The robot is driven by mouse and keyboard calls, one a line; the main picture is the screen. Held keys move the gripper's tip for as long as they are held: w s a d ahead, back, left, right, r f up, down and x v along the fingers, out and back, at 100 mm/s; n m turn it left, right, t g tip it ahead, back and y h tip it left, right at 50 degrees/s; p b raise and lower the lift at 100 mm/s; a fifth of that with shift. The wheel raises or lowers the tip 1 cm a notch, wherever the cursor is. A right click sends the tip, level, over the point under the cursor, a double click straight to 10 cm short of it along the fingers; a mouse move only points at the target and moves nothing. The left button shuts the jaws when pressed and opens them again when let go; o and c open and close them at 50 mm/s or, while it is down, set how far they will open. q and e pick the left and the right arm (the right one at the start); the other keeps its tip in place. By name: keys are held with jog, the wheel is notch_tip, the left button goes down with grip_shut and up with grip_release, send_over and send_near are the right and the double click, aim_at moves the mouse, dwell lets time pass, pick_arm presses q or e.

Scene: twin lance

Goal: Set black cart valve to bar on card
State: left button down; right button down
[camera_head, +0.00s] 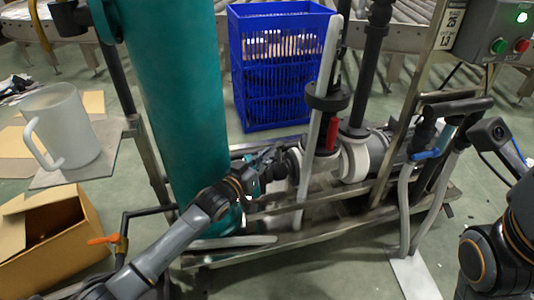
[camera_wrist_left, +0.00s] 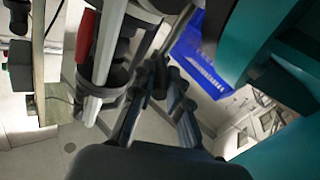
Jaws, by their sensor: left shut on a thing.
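My left gripper (camera_head: 264,172) is at the middle of the cart, low beside the teal column. It is shut on a small black part, which looks like the black valve (camera_wrist_left: 157,76); it shows between the dark fingers (camera_wrist_left: 156,112) in the left wrist view. The fingers mostly hide this part in the head view. A card (camera_head: 450,24) on the upright post at top right reads 25 and 1.3; its smaller words are blurred. No pressure dial can be read. My right arm (camera_head: 500,245) is at the right edge; its fingers cannot be made out.
The teal column (camera_head: 175,100) stands close left of the gripper. A grey pipe with a red handle (camera_head: 332,132) rises on the right. A blue crate (camera_head: 275,75) is behind. A mug (camera_head: 65,125), a cardboard box (camera_head: 45,240) and a blue-handled hose valve (camera_head: 425,155) stand around.

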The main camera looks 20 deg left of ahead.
pick_arm(q)
jog(key=shift+r, duration=0.1)
jog(key=c, duration=1.3)
grip_release()
jog(key=shift+s+a, duration=0.15)
jog(key=shift+s, duration=0.3)
jog(key=v, duration=1.1)
